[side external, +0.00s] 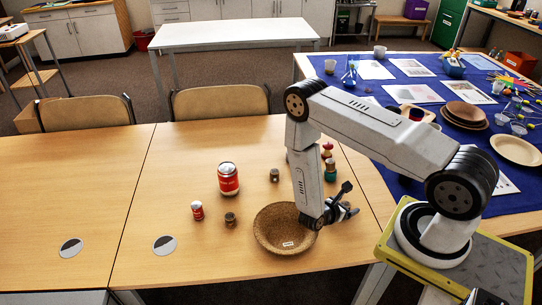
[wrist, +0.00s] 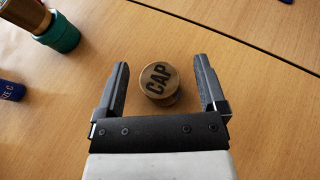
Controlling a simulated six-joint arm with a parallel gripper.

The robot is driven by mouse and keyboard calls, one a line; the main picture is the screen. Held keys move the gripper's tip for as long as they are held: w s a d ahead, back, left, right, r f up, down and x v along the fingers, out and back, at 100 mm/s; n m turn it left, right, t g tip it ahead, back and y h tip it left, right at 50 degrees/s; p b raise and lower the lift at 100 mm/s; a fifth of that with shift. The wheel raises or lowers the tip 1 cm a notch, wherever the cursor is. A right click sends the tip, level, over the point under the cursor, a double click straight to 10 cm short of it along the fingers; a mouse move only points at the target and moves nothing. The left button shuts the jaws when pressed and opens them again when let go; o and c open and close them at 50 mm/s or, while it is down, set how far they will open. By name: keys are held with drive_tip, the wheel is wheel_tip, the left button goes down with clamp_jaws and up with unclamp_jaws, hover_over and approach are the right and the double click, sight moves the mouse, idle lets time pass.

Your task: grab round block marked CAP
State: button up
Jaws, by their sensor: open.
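The round block marked CAP (wrist: 158,84) is brown, with dark letters on its flat top, and stands on the wooden table. In the wrist view it lies between the two fingers of my gripper (wrist: 161,65), with a gap on each side. My gripper is open and empty. In the side external view my gripper (side external: 348,201) is low over the table, right of the cork bowl; I cannot make out the CAP block there.
A green-and-brown piece (wrist: 52,28) and a blue piece (wrist: 10,90) stand left in the wrist view.

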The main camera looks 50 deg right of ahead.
idle(0.4)
clamp_jaws()
drive_tip(key=shift+r, duration=0.15)
drive_tip(key=shift+r, duration=0.65)
drive_tip(key=s+a+r, duration=0.7)
drive_tip(key=s+r, duration=0.4)
drive_tip(key=s, duration=0.1)
drive_tip(key=shift+r, duration=0.2)
idle(0.4)
